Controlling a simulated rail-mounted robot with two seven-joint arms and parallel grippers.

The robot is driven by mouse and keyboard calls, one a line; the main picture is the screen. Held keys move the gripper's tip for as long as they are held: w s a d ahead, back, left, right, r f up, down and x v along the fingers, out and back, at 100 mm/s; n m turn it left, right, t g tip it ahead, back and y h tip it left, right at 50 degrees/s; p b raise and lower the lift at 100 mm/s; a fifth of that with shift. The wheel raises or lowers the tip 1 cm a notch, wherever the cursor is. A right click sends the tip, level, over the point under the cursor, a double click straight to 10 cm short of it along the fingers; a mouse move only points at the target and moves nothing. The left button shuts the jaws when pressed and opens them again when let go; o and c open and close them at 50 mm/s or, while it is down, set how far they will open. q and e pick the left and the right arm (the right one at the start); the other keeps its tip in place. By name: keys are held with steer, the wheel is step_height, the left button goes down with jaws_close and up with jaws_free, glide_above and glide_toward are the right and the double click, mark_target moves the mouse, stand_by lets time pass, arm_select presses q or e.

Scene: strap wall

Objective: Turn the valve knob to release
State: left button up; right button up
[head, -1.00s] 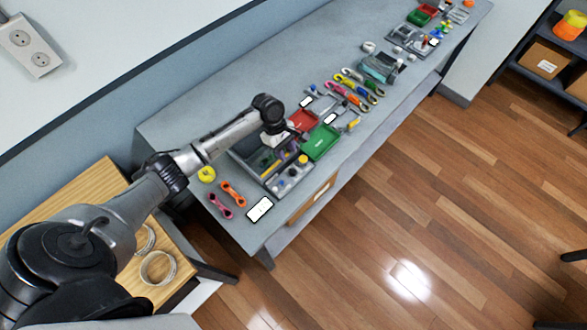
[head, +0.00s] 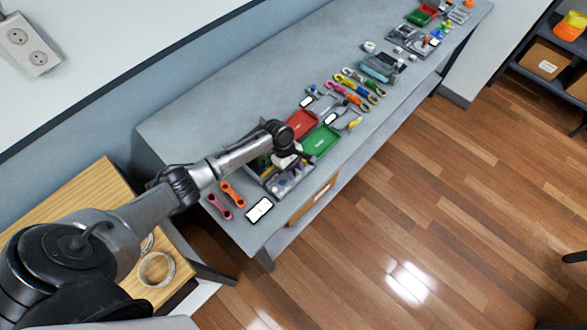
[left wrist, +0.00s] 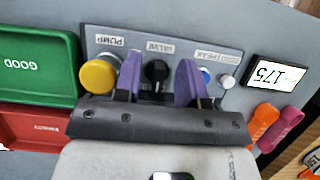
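The black valve knob (left wrist: 155,72) sits on a grey panel (left wrist: 222,48) under the upside-down label VALVE in the left wrist view. The purple fingers of my left gripper (left wrist: 158,80) stand on either side of the knob. The gripper is open, with a gap showing between each finger and the knob. In the head view my left gripper (head: 292,162) is over the panel box on the bench and hides the knob. A display (left wrist: 275,74) beside the panel reads 175, upside down. My right gripper is not in view.
A yellow pump knob (left wrist: 100,75) is close to one finger; small blue and white knobs are beyond the other. A green tray (head: 321,141) and a red tray (head: 301,124) adjoin. Orange (head: 232,193) and pink (head: 218,206) links lie near the bench's end.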

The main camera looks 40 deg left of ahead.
arm_select(q)
steer(key=shift+c, duration=0.4)
jaws_close()
